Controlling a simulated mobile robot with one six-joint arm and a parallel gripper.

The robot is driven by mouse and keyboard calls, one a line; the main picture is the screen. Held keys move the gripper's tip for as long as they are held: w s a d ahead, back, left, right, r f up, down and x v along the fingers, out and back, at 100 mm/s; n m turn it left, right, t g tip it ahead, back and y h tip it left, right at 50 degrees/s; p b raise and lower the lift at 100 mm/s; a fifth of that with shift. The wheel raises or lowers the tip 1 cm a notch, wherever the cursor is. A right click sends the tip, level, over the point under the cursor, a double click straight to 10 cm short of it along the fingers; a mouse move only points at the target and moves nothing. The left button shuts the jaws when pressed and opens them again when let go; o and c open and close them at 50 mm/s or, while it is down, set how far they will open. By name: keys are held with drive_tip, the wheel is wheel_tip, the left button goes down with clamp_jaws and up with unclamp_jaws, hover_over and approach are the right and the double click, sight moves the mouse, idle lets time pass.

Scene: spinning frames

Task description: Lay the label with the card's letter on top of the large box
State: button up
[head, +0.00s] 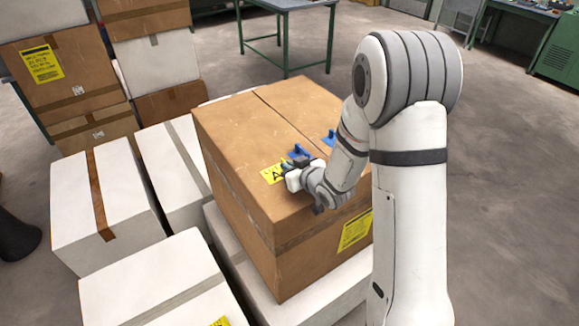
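The large brown cardboard box (240,122) stands in the middle of the head view on top of white boxes. A yellow label (269,176) with black print shows at its top face, by the front left edge. The print is partly covered by my gripper; a letter like an A is partly visible. My gripper (291,168) is low over the box top, right beside this label. A blue piece (300,152) is at the gripper and another blue piece (328,138) is to its right. Whether the fingers hold anything is too small to tell. I cannot make out a separate card.
White taped boxes (68,195) stand left and in front (150,270). Stacked brown and white boxes (160,62) are behind at the left. A green-legged table (285,5) stands at the back. The concrete floor (500,200) at the right is clear.

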drive_tip(key=o, duration=0.4)
drive_tip(key=shift+r, duration=0.1)
